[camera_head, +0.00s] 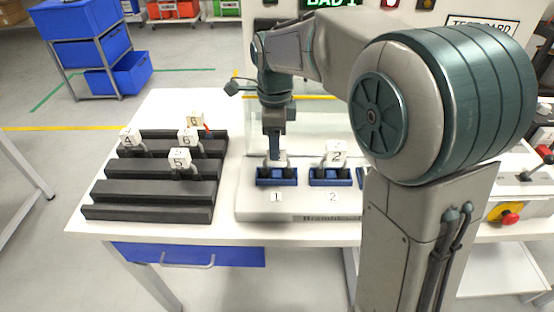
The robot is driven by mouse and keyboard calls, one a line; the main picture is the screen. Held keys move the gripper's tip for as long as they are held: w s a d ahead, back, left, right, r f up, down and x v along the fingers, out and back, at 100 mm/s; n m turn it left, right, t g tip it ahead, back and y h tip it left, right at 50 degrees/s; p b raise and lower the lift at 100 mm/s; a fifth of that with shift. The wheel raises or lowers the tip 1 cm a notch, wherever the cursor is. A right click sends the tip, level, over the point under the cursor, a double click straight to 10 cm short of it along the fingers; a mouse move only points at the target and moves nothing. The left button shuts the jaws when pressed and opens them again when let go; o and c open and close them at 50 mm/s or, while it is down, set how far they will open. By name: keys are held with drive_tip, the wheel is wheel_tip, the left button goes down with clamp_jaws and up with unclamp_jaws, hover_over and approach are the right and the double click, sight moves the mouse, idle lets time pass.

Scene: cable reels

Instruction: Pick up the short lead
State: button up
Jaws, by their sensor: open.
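My gripper (274,152) points down at the fixture's blue holder marked 1 (276,181). It is open. A white block (278,163) sits right under it in that holder, partly hidden by the fingers, so I cannot tell whether they touch or surround it. I cannot tell which item is the short lead. A thin orange-red piece (208,128) shows beside a numbered white block (195,120) at the back of the black rack (150,190).
More numbered white blocks, 4 (129,137), 6 (187,137) and 5 (180,157), stand on the rack. Block 2 (336,153) stands in the blue holder marked 2 (331,177). My arm hides the table's right part. The front table strip is clear.

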drive_tip(key=f, duration=0.5)
drive_tip(key=shift+d+f, duration=0.1)
drive_tip(key=shift+d, duration=0.1)
drive_tip(key=shift+c, duration=0.3)
drive_tip(key=c, duration=1.1)
drive_tip(key=shift+o, duration=0.2)
wheel_tip(320, 180, up, 11)
drive_tip(key=shift+p, duration=0.65)
drive_tip(key=shift+r+p, duration=0.65)
drive_tip(key=shift+r, duration=0.15)
drive_tip(key=shift+f, duration=0.1)
